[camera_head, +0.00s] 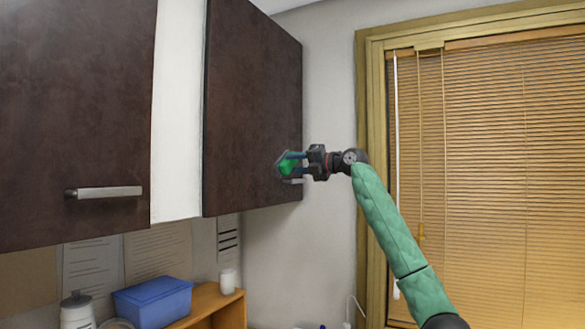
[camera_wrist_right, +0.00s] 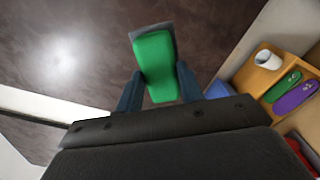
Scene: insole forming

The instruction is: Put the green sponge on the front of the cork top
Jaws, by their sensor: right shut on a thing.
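The green sponge (camera_head: 288,164) is between the fingers of my right gripper (camera_head: 290,168), held up in front of the dark cabinet door. In the right wrist view the sponge (camera_wrist_right: 156,66) shows a bright green face with a grey edge, and the blue-grey fingers of the right gripper (camera_wrist_right: 160,90) press on its two sides. The right gripper is shut on it. I cannot make out a cork top for certain in either view. My left gripper is not in view.
Dark wall cabinets (camera_head: 250,110) fill the left and centre. Below stand a blue box (camera_head: 153,303), a white cup (camera_head: 228,281) and a wooden shelf (camera_head: 208,300). Green (camera_wrist_right: 282,87) and purple (camera_wrist_right: 295,97) insole-shaped pieces lie near the cup. A window blind (camera_head: 490,170) is at right.

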